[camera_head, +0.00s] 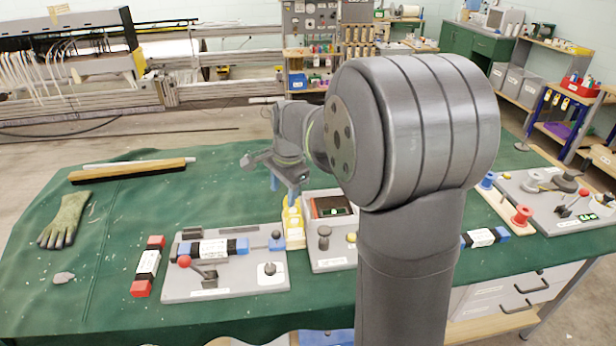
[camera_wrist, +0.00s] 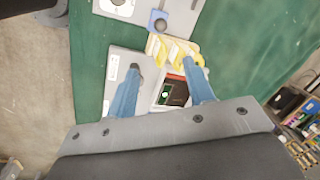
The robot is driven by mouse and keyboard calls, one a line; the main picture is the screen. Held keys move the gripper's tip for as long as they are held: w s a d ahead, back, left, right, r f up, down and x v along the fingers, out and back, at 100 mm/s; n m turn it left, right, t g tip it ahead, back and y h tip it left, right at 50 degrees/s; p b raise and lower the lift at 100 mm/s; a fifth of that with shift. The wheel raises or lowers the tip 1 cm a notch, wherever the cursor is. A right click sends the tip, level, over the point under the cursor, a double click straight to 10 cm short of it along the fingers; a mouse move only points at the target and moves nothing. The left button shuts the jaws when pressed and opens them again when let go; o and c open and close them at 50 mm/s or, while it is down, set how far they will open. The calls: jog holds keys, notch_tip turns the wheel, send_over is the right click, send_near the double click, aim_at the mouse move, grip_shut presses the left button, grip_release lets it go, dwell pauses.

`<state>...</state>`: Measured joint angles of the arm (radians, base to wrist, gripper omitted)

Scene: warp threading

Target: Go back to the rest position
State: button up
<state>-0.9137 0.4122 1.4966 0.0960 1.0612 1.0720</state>
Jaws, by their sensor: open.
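My gripper (camera_head: 284,190) hangs over the middle of the green-covered table (camera_head: 120,215) in the head view, above the yellow holder (camera_head: 293,222) and the grey box with a dark, red-edged opening (camera_head: 334,206). In the wrist view my gripper (camera_wrist: 161,66) shows two blue fingers spread apart with nothing between them. Below the fingers are the yellow holder (camera_wrist: 165,47) and part of the grey box (camera_wrist: 113,75). My arm hides part of the table's right middle in the head view.
A grey lever board (camera_head: 235,280) and a red-black-white block (camera_head: 147,265) lie at front left. A glove (camera_head: 65,218) and wooden brush (camera_head: 128,172) lie at far left. Another board (camera_head: 560,205) and red spool (camera_head: 521,215) are at right. The table's left middle is mostly free.

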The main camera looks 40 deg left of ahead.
aim_at(278, 232)
jog(key=a+f, duration=0.1)
jog(key=f, duration=0.4)
jog(key=a+f, duration=0.1)
jog(key=f, duration=0.5)
jog(key=a+f, duration=0.1)
jog(key=f, duration=0.5)
jog(key=shift+w+a, duration=0.2)
jog(key=shift+w, duration=0.1)
